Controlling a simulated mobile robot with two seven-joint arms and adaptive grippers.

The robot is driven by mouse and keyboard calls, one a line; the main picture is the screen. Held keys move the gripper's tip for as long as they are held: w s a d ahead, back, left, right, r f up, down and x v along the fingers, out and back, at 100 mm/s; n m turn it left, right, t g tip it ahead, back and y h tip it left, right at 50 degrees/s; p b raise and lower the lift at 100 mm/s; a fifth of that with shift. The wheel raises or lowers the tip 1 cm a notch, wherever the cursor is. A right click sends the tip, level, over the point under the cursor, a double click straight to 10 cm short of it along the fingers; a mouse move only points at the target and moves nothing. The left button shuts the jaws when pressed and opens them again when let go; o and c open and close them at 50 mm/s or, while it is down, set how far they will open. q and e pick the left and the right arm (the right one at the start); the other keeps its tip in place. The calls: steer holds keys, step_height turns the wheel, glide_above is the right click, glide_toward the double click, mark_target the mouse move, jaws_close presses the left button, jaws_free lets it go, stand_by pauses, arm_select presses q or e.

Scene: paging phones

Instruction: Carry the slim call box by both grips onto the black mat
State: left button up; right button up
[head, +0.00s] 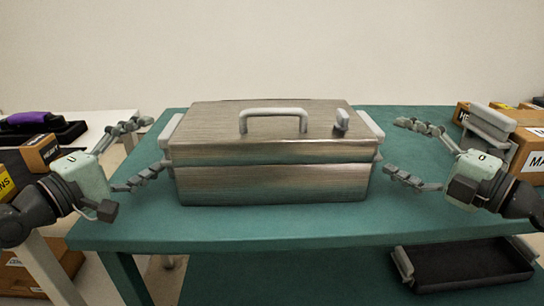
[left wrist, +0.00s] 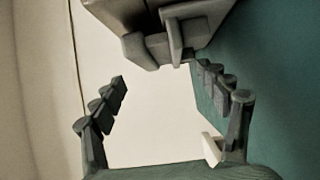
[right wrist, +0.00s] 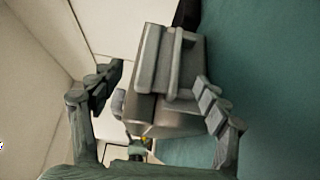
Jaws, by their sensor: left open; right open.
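A metal box (head: 270,185) with a brushed lid, a pale top handle (head: 272,114) and a small pale lever stands upright on the green table. It has a left side grip (head: 171,130) and a right side grip (head: 371,125). My left gripper (head: 152,145) is open beside the left grip, its fingers apart and empty. My right gripper (head: 394,146) is open beside the right grip, also empty. The left wrist view shows the left grip (left wrist: 173,35) ahead of the fingers; the right wrist view shows the right grip (right wrist: 175,62) between them. I cannot make out a black mat.
The green table (head: 230,232) has free room before the box. A black tray with pale grips (head: 460,268) lies low at the right. Cardboard boxes (head: 525,150) stand at the right. A black case with a purple item (head: 35,122) sits on a white table at the left.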

arm_select(q)
steer(key=x, duration=0.6)
steer(key=shift+w+d+r, duration=0.1)
steer(key=shift+w+d, duration=0.1)
steer(key=shift+w, duration=0.1)
arm_select(e)
steer(key=x, duration=0.6)
steer(key=shift+w+a, duration=0.2)
steer(key=shift+w, duration=0.05)
arm_select(q)
jaws_close()
arm_select(e)
jaws_close()
